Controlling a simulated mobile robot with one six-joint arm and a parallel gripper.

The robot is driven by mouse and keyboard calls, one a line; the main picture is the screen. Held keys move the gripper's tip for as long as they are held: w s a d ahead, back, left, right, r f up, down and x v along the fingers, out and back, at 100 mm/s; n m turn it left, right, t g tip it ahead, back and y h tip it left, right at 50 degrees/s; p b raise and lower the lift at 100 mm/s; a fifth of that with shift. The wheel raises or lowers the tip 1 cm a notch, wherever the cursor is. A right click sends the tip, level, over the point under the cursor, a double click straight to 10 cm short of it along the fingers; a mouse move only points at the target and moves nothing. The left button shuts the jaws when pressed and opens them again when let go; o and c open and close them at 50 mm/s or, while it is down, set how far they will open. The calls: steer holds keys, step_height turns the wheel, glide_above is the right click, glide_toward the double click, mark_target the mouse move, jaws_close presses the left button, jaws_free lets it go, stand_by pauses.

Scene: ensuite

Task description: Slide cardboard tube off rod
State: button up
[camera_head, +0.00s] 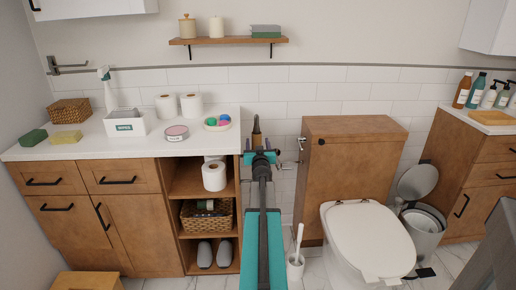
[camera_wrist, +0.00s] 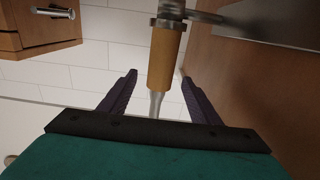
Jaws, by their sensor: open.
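A tan cardboard tube (camera_wrist: 165,58) sits around a grey metal rod (camera_wrist: 157,104) in the wrist view. The rod's narrower end sticks out of the tube toward my gripper, and a metal collar (camera_wrist: 168,22) is at the tube's other end. My gripper (camera_wrist: 157,78) is open, with one dark finger on each side of the tube and a visible gap to both. In the head view my gripper (camera_head: 262,153) is in front of the tiled wall, between the counter and the wooden toilet tank. A small brown upright shape there seems to be the tube, partly hidden by my gripper.
A wooden toilet tank (camera_head: 350,165) stands close on the right, above a white toilet (camera_head: 365,235). The counter (camera_head: 85,145) and open shelves with a paper roll (camera_head: 214,176) are on the left. A toilet brush (camera_head: 297,262) stands on the floor.

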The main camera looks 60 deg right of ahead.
mark_target(257, 140)
steer(key=shift+x, duration=2.7)
steer(key=c, duration=1.1)
step_height(257, 140, up, 22)
steer(key=p, duration=2.3)
steer(key=shift+s, duration=0.1)
